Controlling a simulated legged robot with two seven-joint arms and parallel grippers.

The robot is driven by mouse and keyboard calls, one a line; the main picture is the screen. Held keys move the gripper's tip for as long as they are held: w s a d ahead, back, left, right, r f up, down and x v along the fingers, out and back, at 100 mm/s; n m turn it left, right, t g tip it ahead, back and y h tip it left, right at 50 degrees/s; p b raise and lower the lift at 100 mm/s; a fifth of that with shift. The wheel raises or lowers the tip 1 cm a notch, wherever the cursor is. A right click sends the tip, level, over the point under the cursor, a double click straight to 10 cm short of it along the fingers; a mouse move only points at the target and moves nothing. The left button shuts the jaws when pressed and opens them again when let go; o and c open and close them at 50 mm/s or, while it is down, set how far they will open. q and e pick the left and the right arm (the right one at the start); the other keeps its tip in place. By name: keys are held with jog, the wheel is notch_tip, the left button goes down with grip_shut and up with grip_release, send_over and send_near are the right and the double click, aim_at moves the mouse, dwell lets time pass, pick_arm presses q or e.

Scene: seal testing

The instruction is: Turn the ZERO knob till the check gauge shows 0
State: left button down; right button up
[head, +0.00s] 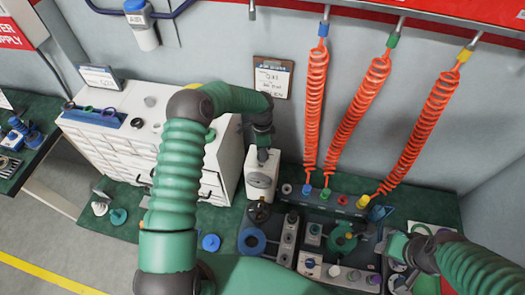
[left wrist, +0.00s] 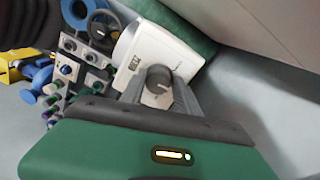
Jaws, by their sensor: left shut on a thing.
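The white check gauge unit (head: 258,188) stands upright on the bench below my left arm, with a round dial on its front; the needle's reading is too small to tell. My left gripper (head: 263,153) is at its top. In the left wrist view the white housing (left wrist: 128,50) lies beyond the fingers, and the dark round ZERO knob (left wrist: 158,79) with a light pointer mark sits between them. My left gripper (left wrist: 160,92) is shut on this knob. My right gripper (head: 393,247) is low at the right over the bench equipment; its jaws are not clear.
A black handwheel (head: 258,214) and a blue ring (head: 251,241) lie in front of the gauge. Orange coiled hoses (head: 316,110) hang to its right. A white drawer cabinet (head: 120,140) stands at left. Panels with knobs and fittings crowd the bench's middle.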

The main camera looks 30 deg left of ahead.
pick_arm(q)
jog(key=shift+n, duration=0.7)
jog(key=shift+r+n, duration=0.15)
jog(key=shift+n, duration=0.45)
jog(key=c, duration=1.2)
grip_release()
jog(key=shift+o, duration=1)
jog(key=shift+s, duration=0.1)
jog(key=shift+r+b, duration=0.1)
jog(key=shift+b, duration=0.2)
